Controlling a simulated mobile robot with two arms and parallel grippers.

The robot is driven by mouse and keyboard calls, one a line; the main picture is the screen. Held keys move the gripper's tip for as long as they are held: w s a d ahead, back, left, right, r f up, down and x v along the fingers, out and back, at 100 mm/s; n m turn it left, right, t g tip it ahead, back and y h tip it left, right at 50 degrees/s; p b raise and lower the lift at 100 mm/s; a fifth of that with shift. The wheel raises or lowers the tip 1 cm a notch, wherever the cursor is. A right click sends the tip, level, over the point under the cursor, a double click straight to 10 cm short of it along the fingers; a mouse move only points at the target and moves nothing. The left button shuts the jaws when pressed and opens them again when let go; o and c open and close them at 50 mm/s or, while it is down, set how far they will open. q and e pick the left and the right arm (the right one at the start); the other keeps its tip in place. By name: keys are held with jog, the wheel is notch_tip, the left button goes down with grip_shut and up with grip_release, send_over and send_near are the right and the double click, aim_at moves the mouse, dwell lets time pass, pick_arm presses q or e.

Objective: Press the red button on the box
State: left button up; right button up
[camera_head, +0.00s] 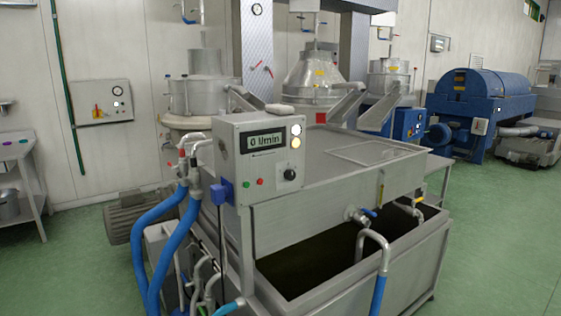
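A grey control box (231,150) stands at the near left corner of a steel tank unit, in the middle of the view. A small red button (260,182) is low on its front face, right of a green button (246,184) and left of a black knob (290,174). A display (263,142) above them reads "0 l/min". A white lamp (296,129) and a yellow lamp (296,143) sit one above the other at the upper right of the face. Neither of my grippers is in view.
Blue hoses (172,255) and pipes run at the left of the tank (345,285), which holds dark liquid. A wall box (88,88) carries a red and yellow switch. A table (27,138) stands at far left. Green floor (500,240) is clear at right.

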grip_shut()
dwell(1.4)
